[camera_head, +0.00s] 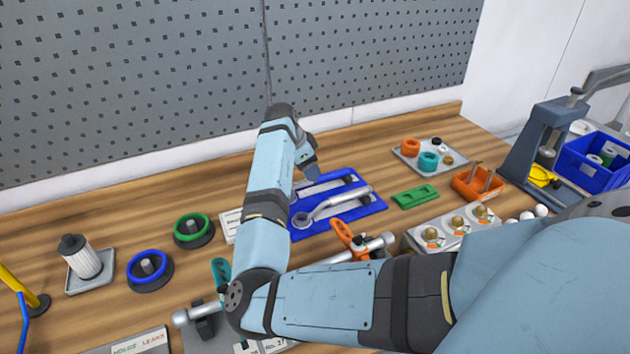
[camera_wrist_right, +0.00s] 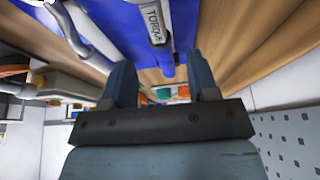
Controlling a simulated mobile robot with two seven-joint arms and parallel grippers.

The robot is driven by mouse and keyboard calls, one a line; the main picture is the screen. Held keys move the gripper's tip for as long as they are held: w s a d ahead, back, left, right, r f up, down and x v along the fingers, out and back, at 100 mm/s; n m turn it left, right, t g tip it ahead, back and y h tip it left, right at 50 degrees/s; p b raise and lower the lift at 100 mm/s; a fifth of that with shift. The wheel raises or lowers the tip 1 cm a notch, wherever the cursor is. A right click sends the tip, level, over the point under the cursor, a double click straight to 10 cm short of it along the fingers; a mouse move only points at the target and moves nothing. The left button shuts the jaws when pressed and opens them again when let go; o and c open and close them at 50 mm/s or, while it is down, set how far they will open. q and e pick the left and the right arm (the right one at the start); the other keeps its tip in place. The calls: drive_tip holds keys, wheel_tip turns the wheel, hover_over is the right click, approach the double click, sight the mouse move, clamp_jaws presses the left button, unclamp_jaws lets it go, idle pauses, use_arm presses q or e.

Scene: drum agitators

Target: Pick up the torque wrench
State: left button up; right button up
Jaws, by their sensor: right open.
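A blue tray (camera_head: 376,203) on the wooden bench holds a silver tool with a ring-shaped end (camera_head: 338,201) and a greyer bar behind it. In the right wrist view a grey tool labelled "TORQUE" (camera_wrist_right: 155,22), the torque wrench, lies over the blue surface. I cannot tell for sure which tool in the head view bears this label. My right gripper (camera_head: 308,168) is above the tray's back left part, partly hidden by its own arm. In the wrist view its two fingers (camera_wrist_right: 163,82) are apart with nothing gripped between them. My left gripper is out of view.
A green block (camera_head: 414,196), an orange holder (camera_head: 477,184) and a small parts tray (camera_head: 425,160) stand right of the blue tray. Green (camera_head: 192,228) and blue (camera_head: 150,266) rings and a white filter (camera_head: 81,257) stand left. A pegboard wall (camera_head: 150,80) rises behind.

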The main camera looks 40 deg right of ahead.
drive_tip(key=shift+x, duration=3.05)
drive_tip(key=shift+r, duration=0.1)
clamp_jaws()
